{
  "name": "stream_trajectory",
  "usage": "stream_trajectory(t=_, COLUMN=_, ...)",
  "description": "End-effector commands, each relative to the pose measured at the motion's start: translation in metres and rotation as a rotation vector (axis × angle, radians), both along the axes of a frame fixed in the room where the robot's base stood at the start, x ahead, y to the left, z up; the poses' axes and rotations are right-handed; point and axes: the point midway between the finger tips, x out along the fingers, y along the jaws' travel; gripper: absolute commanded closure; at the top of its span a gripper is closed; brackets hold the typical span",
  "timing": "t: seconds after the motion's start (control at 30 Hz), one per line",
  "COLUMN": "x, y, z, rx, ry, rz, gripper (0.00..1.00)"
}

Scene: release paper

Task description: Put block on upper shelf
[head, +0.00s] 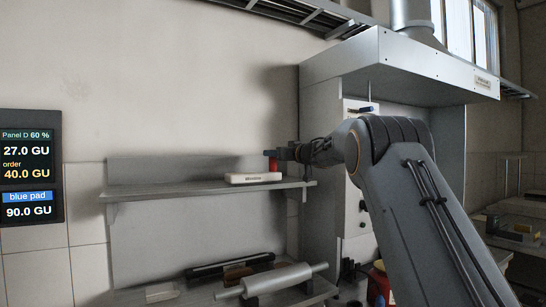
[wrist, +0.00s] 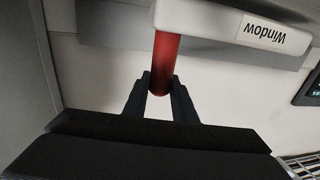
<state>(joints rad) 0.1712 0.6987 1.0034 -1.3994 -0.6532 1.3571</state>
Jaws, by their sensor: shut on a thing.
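My gripper (wrist: 161,92) is shut on a red, rounded block (wrist: 167,60), with one dark finger on each side of its end. In the head view the red block (head: 273,165) shows small at the gripper (head: 278,154), above the right part of the upper shelf (head: 150,191). A white box labelled "Window" (head: 247,178) lies on this shelf, just in front of or beside the red block. The white box is also at the top of the wrist view (wrist: 262,32). The red block's lower end is hidden, so I cannot tell whether it touches the shelf.
Below, a grey rolling pin (head: 272,280) and dark bars (head: 230,266) lie on a lower surface. A metal hood (head: 410,65) and a cabinet side stand right of the shelf. The left part of the upper shelf is clear. A display panel (head: 28,165) hangs at the far left.

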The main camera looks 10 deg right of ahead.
Motion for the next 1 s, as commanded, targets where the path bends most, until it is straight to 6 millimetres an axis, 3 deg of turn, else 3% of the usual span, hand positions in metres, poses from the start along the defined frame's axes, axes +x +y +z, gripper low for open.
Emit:
stream_trajectory(t=0.43, x=-0.0005, y=0.0001, z=-0.006, rx=0.001, ry=-0.003, rz=0.0, gripper=1.0)
stream_trajectory(t=0.47, x=-0.0003, y=0.0001, z=-0.0074, rx=0.0, ry=-0.001, rz=0.0, gripper=0.72)
stream_trajectory(t=0.57, x=-0.0003, y=0.0001, z=-0.0072, rx=0.0, ry=-0.001, rz=0.0, gripper=0.57)
stream_trajectory(t=1.0, x=-0.0058, y=-0.0033, z=-0.005, rx=0.0, ry=-0.001, rz=0.0, gripper=0.57)
